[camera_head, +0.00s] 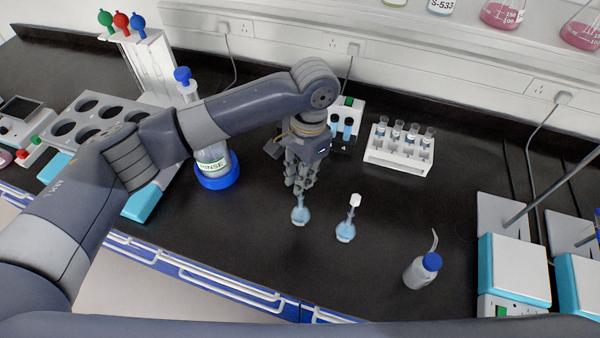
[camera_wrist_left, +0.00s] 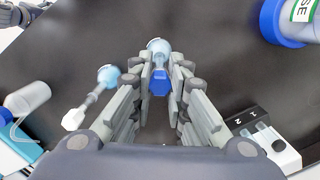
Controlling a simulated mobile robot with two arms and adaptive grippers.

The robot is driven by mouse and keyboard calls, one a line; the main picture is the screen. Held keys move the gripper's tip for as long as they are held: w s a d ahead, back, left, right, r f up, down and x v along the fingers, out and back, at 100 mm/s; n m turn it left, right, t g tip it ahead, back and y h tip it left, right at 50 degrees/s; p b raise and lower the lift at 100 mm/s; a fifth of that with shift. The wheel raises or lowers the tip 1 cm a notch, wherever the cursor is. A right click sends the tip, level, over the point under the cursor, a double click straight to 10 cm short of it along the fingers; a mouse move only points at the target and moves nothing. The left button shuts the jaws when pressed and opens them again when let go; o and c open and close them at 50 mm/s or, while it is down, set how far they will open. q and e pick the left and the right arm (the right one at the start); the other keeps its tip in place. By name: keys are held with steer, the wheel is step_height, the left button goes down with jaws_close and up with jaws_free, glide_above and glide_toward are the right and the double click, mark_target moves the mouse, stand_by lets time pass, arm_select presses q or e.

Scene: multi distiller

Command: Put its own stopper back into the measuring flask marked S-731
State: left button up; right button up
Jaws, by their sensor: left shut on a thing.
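A small measuring flask (camera_head: 300,215) with pale blue liquid stands upright on the black bench, directly below my left gripper (camera_head: 300,181). The flask body also shows beyond the fingertips in the left wrist view (camera_wrist_left: 158,45). My left gripper (camera_wrist_left: 160,78) is shut on a blue stopper (camera_wrist_left: 160,83), in line with this flask's neck. The fingers hide the join, so I cannot tell whether the stopper is seated. A second flask (camera_head: 345,232) with a white stopper (camera_head: 355,200) stands just to the right. I cannot read S-731 on either flask.
A wash bottle (camera_head: 420,272) stands to the front right. A white tube rack (camera_head: 398,158) is behind the flasks, beside a small block with blue tubes (camera_head: 348,128). A blue-based RINSE vessel (camera_head: 217,178) stands left. The bench around the two flasks is clear.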

arm_select(q)
steer(key=shift+f, duration=0.55)
steer(key=o, duration=0.8)
steer(key=shift+r, duration=0.25)
steer(key=r, duration=0.7)
steer(key=w+d+r, duration=0.1)
steer(key=r, duration=0.3)
steer(key=shift+d+r, duration=0.1)
steer(key=shift+r, duration=0.1)
